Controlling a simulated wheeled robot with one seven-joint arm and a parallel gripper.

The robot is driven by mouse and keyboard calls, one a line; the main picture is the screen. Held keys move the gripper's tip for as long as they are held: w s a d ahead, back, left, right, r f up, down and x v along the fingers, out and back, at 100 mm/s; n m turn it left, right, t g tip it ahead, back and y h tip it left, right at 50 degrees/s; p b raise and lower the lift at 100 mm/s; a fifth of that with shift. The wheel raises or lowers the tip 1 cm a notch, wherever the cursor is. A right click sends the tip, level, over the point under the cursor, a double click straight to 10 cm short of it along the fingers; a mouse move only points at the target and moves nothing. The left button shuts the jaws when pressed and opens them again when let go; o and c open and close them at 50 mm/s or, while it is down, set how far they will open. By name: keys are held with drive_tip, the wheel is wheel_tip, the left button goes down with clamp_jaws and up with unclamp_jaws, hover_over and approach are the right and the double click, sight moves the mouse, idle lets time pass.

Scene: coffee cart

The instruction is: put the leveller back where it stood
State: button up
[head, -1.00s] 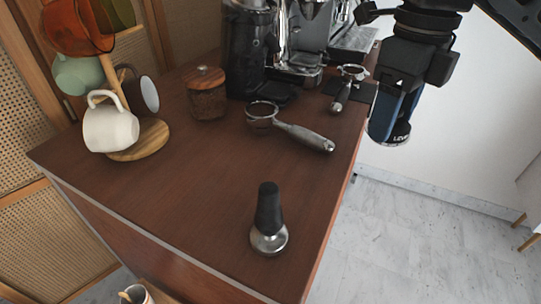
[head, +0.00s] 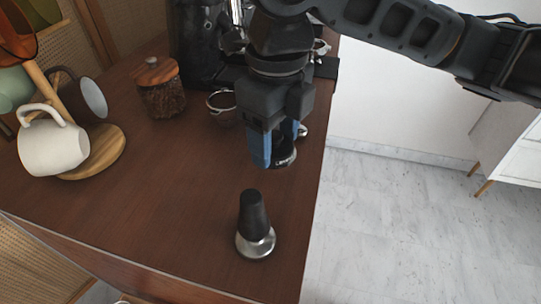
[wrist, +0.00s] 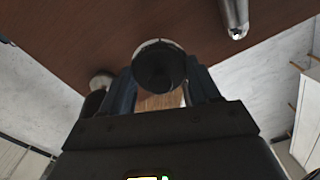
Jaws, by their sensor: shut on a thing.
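The leveller is a short round dark piece with a silver rim and lettering on its side. In the head view the leveller (head: 284,157) is low between the blue fingertips of my gripper (head: 279,146), over the cart top near its right edge. My gripper is shut on it. I cannot tell whether its underside touches the wood. In the wrist view the leveller (wrist: 160,68) is a dark disc between the fingers (wrist: 160,92). The fingers hide part of it.
A tamper (head: 254,226) with a black handle stands upright in front of the leveller. A portafilter (head: 222,106) lies behind, its handle hidden by my gripper; a handle end (wrist: 235,18) shows in the wrist view. A wooden-lidded jar (head: 159,88) and mug stand (head: 98,158) are left. Bare wood lies left of the tamper.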

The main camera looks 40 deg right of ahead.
drive_tip(key=shift+a+f, duration=0.35)
drive_tip(key=shift+a, duration=0.05)
drive_tip(key=shift+f, duration=1.9)
drive_tip(key=shift+f, duration=0.2)
drive_tip(key=o, duration=1.2)
drive_tip(key=shift+c, duration=0.2)
drive_tip(key=shift+r, duration=0.15)
wheel_tip(320, 180, up, 12)
drive_tip(key=shift+r+p, duration=0.1)
drive_tip(key=shift+p, duration=0.35)
